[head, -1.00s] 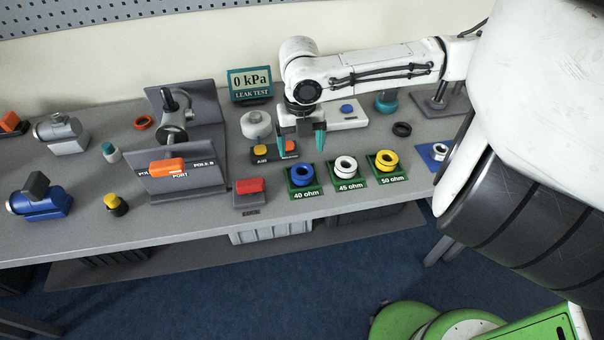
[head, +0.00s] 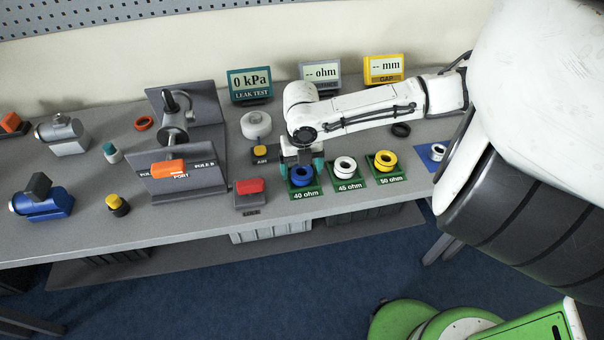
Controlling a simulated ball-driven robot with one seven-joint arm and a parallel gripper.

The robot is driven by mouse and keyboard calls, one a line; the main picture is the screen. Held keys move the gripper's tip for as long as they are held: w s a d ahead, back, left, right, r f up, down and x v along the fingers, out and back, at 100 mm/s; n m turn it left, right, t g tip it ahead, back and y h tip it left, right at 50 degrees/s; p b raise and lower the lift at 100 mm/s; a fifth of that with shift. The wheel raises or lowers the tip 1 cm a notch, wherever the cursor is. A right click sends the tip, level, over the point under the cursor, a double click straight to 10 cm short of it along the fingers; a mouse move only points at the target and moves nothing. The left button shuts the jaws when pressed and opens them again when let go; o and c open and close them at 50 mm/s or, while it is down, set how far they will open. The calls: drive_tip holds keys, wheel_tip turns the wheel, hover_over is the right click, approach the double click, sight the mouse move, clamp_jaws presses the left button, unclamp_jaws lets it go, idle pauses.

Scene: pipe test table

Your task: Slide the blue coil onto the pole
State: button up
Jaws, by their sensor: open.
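The blue coil (head: 302,177) lies on the green pad (head: 307,193) marked 40 ohm near the table's front. My gripper (head: 301,169) points down at the coil, with its teal fingers open, one to each side of it. From this angle I cannot tell how low the fingertips are or whether they touch the coil. The grey fixture (head: 205,179) to the left carries POLE B and partly covered POLE A labels. A dark-handled metal part (head: 173,136) stands behind its front plate. I cannot clearly make out the poles themselves.
A white coil (head: 345,166) and a yellow coil (head: 385,161) sit on pads to the right. A red button box (head: 250,193) stands between fixture and blue coil. Three displays (head: 320,72) stand behind my arm; the ohm and mm ones show dashes.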

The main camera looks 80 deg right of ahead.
drive_tip(key=shift+c, duration=0.5)
drive_tip(key=c, duration=1.1)
drive_tip(key=shift+r, duration=0.1)
